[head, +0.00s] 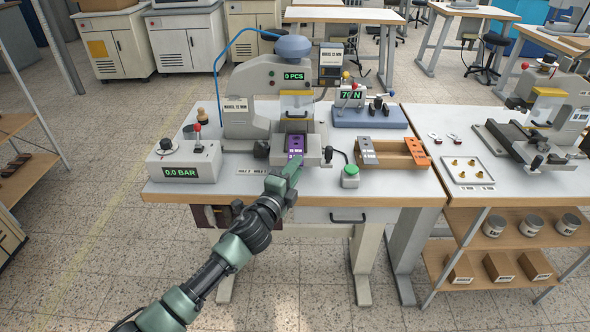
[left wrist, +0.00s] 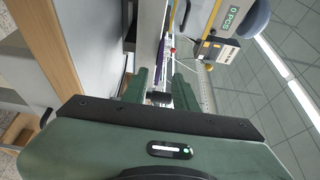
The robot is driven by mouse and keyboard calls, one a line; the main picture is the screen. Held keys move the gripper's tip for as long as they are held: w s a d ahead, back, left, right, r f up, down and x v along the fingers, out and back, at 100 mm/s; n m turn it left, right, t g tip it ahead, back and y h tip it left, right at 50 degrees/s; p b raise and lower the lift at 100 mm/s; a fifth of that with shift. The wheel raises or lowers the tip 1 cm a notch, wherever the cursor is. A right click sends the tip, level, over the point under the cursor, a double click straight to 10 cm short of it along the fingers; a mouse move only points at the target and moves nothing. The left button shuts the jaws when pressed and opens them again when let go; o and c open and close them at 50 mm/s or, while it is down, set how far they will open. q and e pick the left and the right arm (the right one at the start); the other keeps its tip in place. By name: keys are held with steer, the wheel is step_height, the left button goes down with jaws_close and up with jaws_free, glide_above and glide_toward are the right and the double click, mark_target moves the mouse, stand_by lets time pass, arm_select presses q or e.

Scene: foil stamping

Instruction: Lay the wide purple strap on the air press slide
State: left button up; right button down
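The wide purple strap (head: 295,145) lies on the air press slide (head: 313,152), under the press head (head: 295,103). My left gripper (head: 284,178) is just in front of the strap's near end, low over the table's front side. In the left wrist view the gripper's fingers (left wrist: 161,82) stand apart, with the purple strap (left wrist: 158,56) seen nearly edge-on beyond the tips. A small dark block shows between the fingers; I cannot tell what it is. The fingers do not appear to grip the strap. My right gripper is not in view.
A 0.0 BAR box (head: 190,163) with a red-knobbed lever stands left of the press. A green button (head: 350,172) and an orange strap rack (head: 394,153) stand to the right. A 70 N gauge device (head: 368,113) is behind the rack.

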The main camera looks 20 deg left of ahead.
arm_select(q)
steer(key=shift+s, duration=0.1)
steer(key=s+a, duration=0.1)
steer(key=s, duration=0.6)
steer(key=shift+s, duration=0.3)
steer(key=s+a+f+n+g+y, duration=0.1)
steer(key=s+a+f+n+g, duration=0.3)
steer(key=f, duration=0.9)
steer(key=s+d+f+n+g+y, duration=0.15)
steer(key=s+f, duration=0.35)
steer(key=f, duration=0.7)
steer(key=s+a+f+n+g, duration=0.3)
steer(key=s+f, duration=0.2)
steer(key=f, duration=0.8)
steer(key=s+f+n+g, duration=0.2)
steer(key=s+f, duration=0.5)
steer(key=s, duration=0.3)
steer(key=s+f+n+g, duration=0.3)
steer(key=s+f, duration=0.5)
steer(key=s, duration=0.3)
steer(key=s+d+f+n+g, duration=0.1)
steer(key=s+f, duration=0.1)
steer(key=s, duration=0.7)
steer(key=s+d+f+n+g, duration=0.2)
steer(key=s+f, duration=0.1)
steer(key=s, duration=0.6)
steer(key=shift+s, duration=0.2)
